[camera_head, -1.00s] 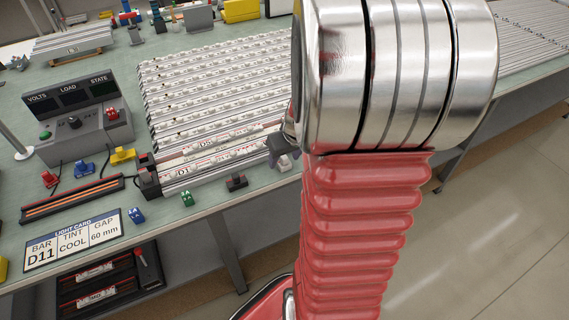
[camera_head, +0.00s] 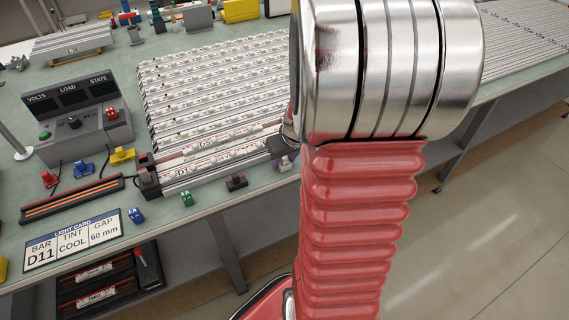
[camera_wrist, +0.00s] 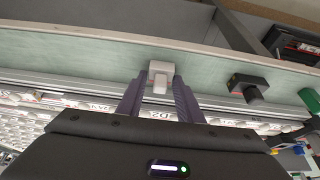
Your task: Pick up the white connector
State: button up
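The white connector (camera_wrist: 160,73) is a small pale block near the bench's front edge. In the wrist view it lies between the tips of my gripper's two dark purple fingers (camera_wrist: 160,84). The fingers are spread with one on each side of it, and a narrow gap seems to show. In the head view the connector (camera_head: 287,163) is a small pale patch just below my gripper (camera_head: 282,148). My arm covers the bench to the right of it there.
A black clamp block (camera_head: 236,182) and a green connector (camera_head: 187,198) sit left along the front edge. Rows of light bars (camera_head: 215,85) fill the bench behind. Blue, red and yellow connectors lie near the control box (camera_head: 75,120). The bench edge is close.

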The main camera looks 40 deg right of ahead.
jog(key=c, duration=0.6)
notch_tip(320, 180, up, 10)
jog(key=shift+r, duration=0.1)
dwell(0.4)
dwell(0.4)
